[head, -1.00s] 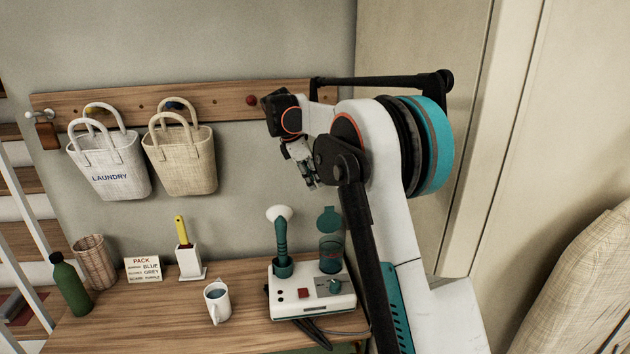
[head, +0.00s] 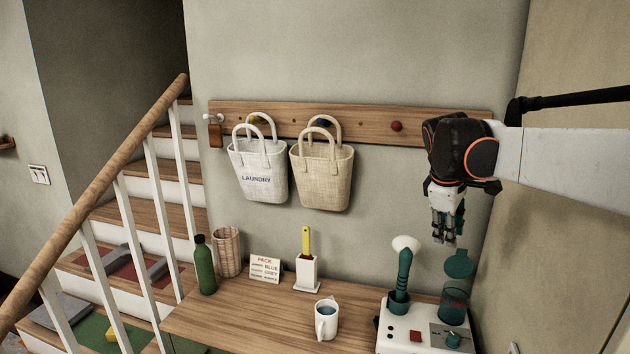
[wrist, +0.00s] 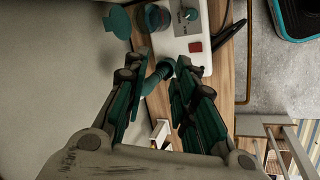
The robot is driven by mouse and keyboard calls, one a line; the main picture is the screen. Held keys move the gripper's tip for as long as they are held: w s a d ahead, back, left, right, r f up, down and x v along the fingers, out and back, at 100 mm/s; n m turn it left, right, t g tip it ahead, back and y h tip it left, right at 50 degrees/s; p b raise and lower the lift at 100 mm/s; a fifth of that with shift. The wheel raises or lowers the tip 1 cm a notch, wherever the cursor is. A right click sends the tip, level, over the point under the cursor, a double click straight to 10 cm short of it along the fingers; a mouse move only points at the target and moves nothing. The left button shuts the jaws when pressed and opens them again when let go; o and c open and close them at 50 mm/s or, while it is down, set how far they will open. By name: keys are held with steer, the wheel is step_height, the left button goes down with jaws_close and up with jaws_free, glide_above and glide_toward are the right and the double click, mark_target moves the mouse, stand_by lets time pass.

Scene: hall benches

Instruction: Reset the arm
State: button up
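My gripper (head: 446,232) hangs at the right of the head view, pointing down, in front of the wall and above the white device on the bench. In the wrist view its two teal fingers (wrist: 158,85) stand apart with nothing between them that they touch. The gripper is open and empty. My forearm comes in from the right edge of the head view, roughly level. Below the fingers are the white device (head: 402,330) with its teal wand (head: 402,270) and a clear teal-lidded cup (head: 455,303); they also show in the wrist view.
A wooden bench (head: 255,325) holds a green bottle (head: 204,268), a wicker cup (head: 228,252), a PACK sign (head: 265,268), a yellow-handled brush in a white holder (head: 307,272) and a mug (head: 326,318). Two bags (head: 260,172) hang from a peg rail (head: 375,125). Stairs (head: 150,218) rise left.

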steer(key=s+a+f+m+t+y+b, duration=0.1)
steer(key=s+a+f+m+b, duration=0.1)
steer(key=s+f, duration=0.3)
steer(key=s+a+f+m+t+y+b, duration=0.1)
steer(key=s+a+f+m, duration=0.3)
steer(key=s, duration=0.9)
steer(key=s+a+f+m+t+y+b, duration=0.1)
steer(key=s+a+f+m+t+b, duration=0.1)
steer(key=s+f, duration=0.5)
steer(key=s+a+m+b, duration=0.1)
steer(key=s+a, duration=0.1)
steer(key=s, duration=0.1)
steer(key=shift+f+m, duration=0.2)
steer(key=shift+m, duration=0.1)
